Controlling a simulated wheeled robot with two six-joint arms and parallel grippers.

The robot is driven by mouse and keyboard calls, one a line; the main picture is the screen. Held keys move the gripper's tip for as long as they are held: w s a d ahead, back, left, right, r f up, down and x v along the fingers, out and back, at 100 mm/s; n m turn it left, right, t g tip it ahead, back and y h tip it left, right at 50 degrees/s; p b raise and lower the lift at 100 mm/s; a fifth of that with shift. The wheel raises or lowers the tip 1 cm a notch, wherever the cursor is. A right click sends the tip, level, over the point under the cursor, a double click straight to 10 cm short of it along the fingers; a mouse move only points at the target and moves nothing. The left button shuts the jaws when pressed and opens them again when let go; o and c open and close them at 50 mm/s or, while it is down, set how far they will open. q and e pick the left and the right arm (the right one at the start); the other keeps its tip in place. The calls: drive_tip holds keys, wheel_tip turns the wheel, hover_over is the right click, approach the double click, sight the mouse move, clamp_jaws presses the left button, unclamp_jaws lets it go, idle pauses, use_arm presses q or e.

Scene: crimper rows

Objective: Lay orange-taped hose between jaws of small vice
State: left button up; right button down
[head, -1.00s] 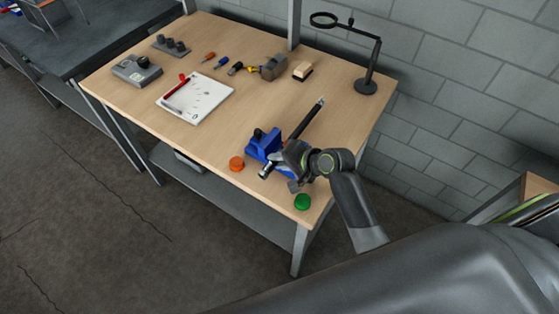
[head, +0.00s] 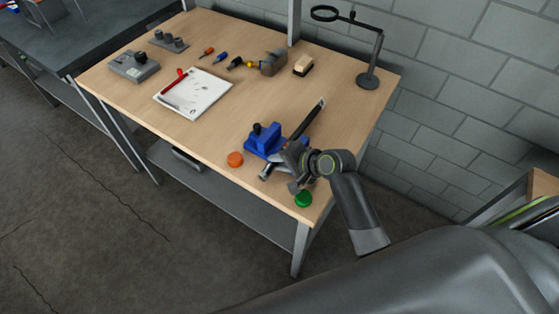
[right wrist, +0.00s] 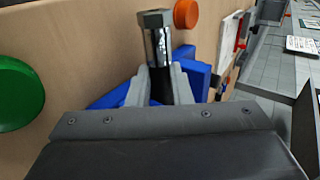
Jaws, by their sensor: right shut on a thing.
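A blue vice (head: 262,143) stands near the table's front right part; its blue body also shows behind the fingers in the right wrist view (right wrist: 195,72). My right gripper (right wrist: 161,80) is shut on a dark hose (head: 309,119), beside the vice on its right. The hose slants from a shiny metal end fitting (right wrist: 157,38) near the front edge to its far end at the back right. I cannot see orange tape on it. The gripper covers its middle and part of the vice, so I cannot tell whether the hose is between the jaws. My left gripper is not in view.
An orange disc (head: 235,160) lies left of the vice and a green disc (head: 303,199) at the front right corner. The table's middle is clear.

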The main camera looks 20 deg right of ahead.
drive_tip(key=shift+f, duration=0.25)
drive_tip(key=c, duration=1.2)
unclamp_jaws()
drive_tip(key=shift+c, duration=0.2)
drive_tip(key=shift+f, duration=0.1)
drive_tip(key=b+v, duration=0.1)
drive_tip(key=v, duration=1.6)
drive_tip(key=shift+s+d, duration=0.1)
